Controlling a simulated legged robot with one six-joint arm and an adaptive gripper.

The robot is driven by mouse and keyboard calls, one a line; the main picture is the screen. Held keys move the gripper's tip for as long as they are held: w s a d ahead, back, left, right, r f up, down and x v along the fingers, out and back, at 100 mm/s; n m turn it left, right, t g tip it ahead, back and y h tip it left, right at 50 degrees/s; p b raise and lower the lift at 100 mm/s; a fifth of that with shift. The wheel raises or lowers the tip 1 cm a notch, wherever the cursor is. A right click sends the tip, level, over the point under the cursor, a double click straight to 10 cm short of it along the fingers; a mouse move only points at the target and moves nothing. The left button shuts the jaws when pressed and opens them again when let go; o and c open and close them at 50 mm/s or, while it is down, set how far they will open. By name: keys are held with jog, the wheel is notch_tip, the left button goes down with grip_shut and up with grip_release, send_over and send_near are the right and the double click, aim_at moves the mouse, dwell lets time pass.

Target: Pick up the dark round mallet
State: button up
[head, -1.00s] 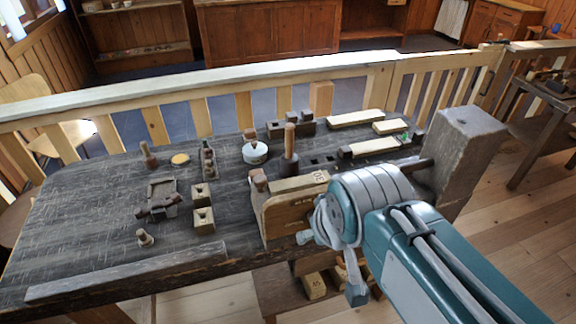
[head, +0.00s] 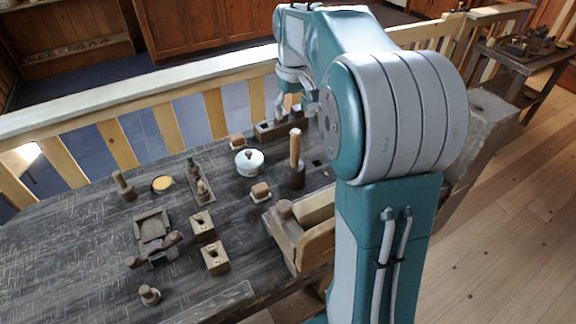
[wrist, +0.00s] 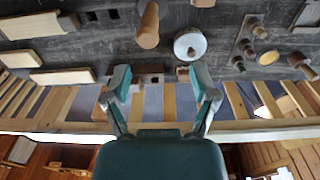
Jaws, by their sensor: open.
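The dark round mallet (head: 296,175) stands on the workbench with its dark head down and its pale wooden handle pointing up. In the wrist view its handle (wrist: 148,28) shows near the top edge, left of centre; the head is mostly out of that view. My gripper (wrist: 160,78) is open and empty, its two fingers spread wide. In the head view my gripper (head: 293,108) is over the far edge of the bench by the railing, beyond the mallet and apart from it.
A white lidded pot (head: 250,163) stands left of the mallet. A small brush-like block (head: 260,192) and a wooden plane (head: 302,235) are close in front. A dark block (head: 270,130) lies behind, near the railing (head: 170,130). Square blocks (head: 215,258) stand farther left.

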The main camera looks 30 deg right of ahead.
aim_at(295, 144)
jog(key=shift+g, duration=0.3)
jog(key=f, duration=0.2)
jog(key=w+d+f, duration=0.1)
jog(key=f, duration=0.3)
jog(key=shift+w+d+f, duration=0.35)
jog(key=shift+w, duration=0.05)
jog(key=f, duration=0.5)
jog(key=shift+s+d, duration=0.3)
jog(key=shift+a+f, duration=0.2)
jog(key=shift+f, duration=0.2)
jog(key=shift+a, duration=0.15)
jog(key=shift+c, duration=0.2)
grip_shut()
